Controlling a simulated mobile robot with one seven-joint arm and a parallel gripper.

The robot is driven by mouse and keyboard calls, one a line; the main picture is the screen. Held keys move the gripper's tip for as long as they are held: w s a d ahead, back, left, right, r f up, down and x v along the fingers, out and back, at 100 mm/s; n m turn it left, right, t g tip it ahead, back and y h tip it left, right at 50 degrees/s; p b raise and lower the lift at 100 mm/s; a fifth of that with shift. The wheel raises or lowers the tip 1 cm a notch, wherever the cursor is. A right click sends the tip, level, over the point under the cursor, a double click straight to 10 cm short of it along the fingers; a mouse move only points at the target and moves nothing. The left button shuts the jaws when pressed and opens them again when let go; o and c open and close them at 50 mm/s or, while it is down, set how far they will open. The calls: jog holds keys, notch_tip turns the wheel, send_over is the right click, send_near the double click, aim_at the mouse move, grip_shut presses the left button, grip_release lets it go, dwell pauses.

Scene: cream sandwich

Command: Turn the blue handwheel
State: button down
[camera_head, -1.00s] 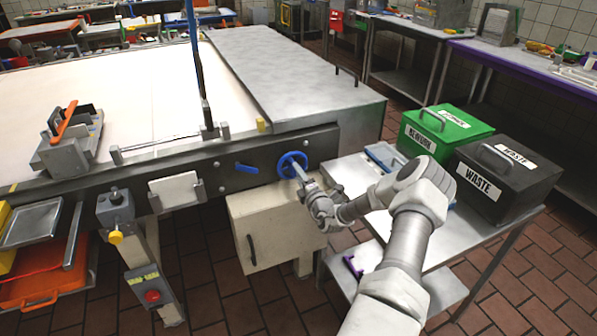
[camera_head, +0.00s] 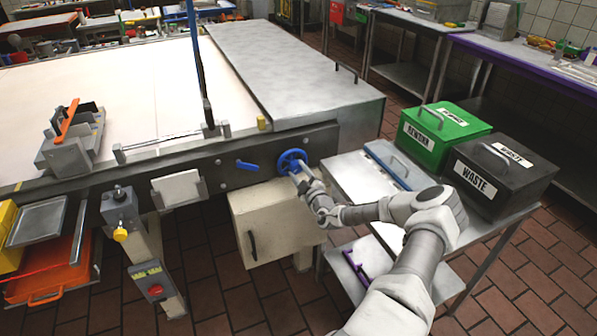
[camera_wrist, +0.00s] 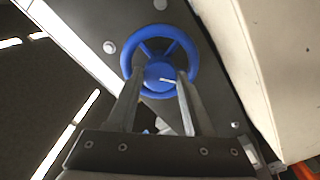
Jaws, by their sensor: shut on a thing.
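The blue handwheel (camera_head: 291,161) is mounted on the dark side rail of the long conveyor table, at its right end. In the wrist view the handwheel (camera_wrist: 148,50) shows its round rim, spokes and a hub with a white mark. My gripper (camera_head: 297,173) reaches it from the lower right. In the wrist view the two fingers of my gripper (camera_wrist: 158,88) lie over the lower part of the wheel, one on each side of the hub. It is shut on the wheel; the exact contact at the fingertips is partly hidden.
A blue lever (camera_head: 247,166) sits on the rail left of the wheel. A cream cabinet (camera_head: 275,220) is just below. A metal side table (camera_head: 350,180) at right holds a green bin (camera_head: 440,135) and a black waste bin (camera_head: 505,170). An orange tray (camera_head: 45,280) is lower left.

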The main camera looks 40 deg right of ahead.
jog(key=shift+m, duration=0.7)
jog(key=shift+c, duration=1.5)
grip_release()
jog(key=p+v, duration=0.1)
jog(key=v, duration=1.6)
jog(key=shift+s+a+p, duration=0.15)
jog(key=shift+s+p, duration=0.05)
jog(key=shift+p, duration=0.1)
jog(key=shift+r, duration=0.1)
